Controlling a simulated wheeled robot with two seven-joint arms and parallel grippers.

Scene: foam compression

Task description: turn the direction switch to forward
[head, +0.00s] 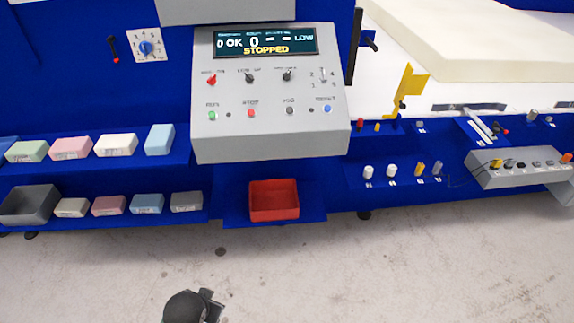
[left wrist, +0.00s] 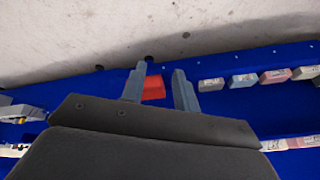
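The grey control panel (head: 270,130) stands at the back centre in the head view, with a screen (head: 255,43) reading STOPPED and LOW. Its upper row has a red knob (head: 211,80) and two dark knobs (head: 249,77) (head: 287,76). Their labels are too small to read surely, so I cannot tell which is the direction switch or how it is set. My left gripper (left wrist: 158,90) is open and empty in the left wrist view, its two fingers apart. A dark part of my arm (head: 185,308) shows at the bottom of the head view, well below the panel. My right gripper is not in view.
A small lever (head: 323,74) and a lower row with a green button (head: 213,115) share the panel. A red bin (head: 274,200) sits below it. Coloured foam blocks (head: 70,148) line blue shelves at left. Pegs and a grey box (head: 515,175) stand right. The floor in front is clear.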

